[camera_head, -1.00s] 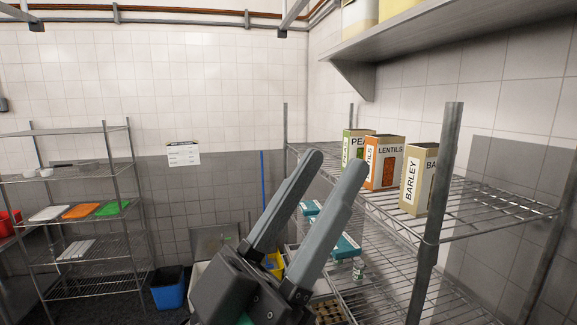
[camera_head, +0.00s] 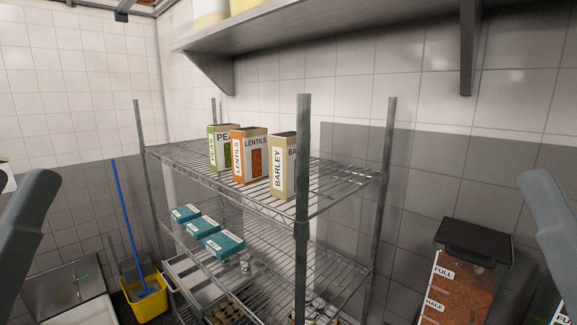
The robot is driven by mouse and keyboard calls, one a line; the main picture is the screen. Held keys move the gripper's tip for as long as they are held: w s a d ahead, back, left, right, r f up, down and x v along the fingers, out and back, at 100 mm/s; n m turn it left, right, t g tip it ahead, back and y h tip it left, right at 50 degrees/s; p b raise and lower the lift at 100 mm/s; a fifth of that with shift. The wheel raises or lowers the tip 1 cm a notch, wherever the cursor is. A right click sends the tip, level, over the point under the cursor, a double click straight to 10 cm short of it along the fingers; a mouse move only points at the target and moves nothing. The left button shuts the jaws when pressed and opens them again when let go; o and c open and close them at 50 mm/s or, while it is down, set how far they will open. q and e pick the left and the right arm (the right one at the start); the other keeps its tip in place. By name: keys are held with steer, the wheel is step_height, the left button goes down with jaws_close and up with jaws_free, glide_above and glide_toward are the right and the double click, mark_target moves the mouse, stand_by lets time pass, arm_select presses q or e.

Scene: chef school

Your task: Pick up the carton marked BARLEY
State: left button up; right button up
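The beige carton marked BARLEY (camera_head: 278,172) stands upright near the front corner of the upper wire shelf (camera_head: 335,190). A metal shelf post hides part of its right side. An orange-fronted LENTILS carton (camera_head: 252,155) stands to its left, with a green-and-beige PEAS carton (camera_head: 221,148) beyond that. One grey finger of my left gripper (camera_head: 24,232) shows at the left edge. One grey finger of my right gripper (camera_head: 552,222) shows at the right edge. Both are well apart from the cartons, and their other fingers are out of frame.
Teal boxes (camera_head: 224,244) lie on the shelf below. A wall shelf (camera_head: 330,30) overhangs above. A yellow bucket (camera_head: 147,299) with a blue-handled mop stands at left. A dark-lidded bin marked FULL (camera_head: 470,245) stands at right.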

steer(key=o, duration=0.8)
